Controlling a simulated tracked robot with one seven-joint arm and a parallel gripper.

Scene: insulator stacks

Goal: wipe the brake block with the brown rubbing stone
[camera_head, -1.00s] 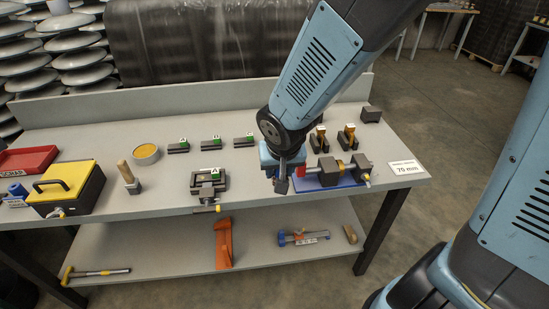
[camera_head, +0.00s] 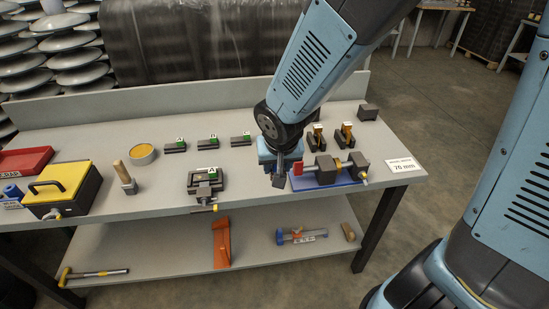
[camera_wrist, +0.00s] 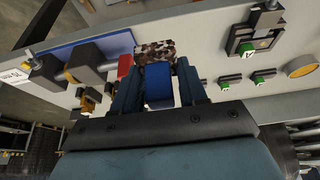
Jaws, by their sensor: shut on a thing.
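My gripper (camera_head: 279,172) hangs over the table just left of the blue board. In the wrist view my gripper (camera_wrist: 158,82) is shut on a speckled brown block, the rubbing stone (camera_wrist: 153,49), with a blue part between the fingers. A clamp (camera_head: 203,191) at the table's front edge holds a dark block with a green A tag, which I take as the brake block (camera_head: 206,179); it is left of my gripper and apart from the stone. The clamp also shows in the wrist view (camera_wrist: 264,20).
The blue board (camera_head: 325,183) with a red-ended fixture is close on the right. Several dark tagged blocks (camera_head: 208,145) lie behind. A yellow-topped box (camera_head: 62,185), a wooden-handled brush (camera_head: 125,176) and a tin (camera_head: 142,154) stand left. Table between clamp and gripper is clear.

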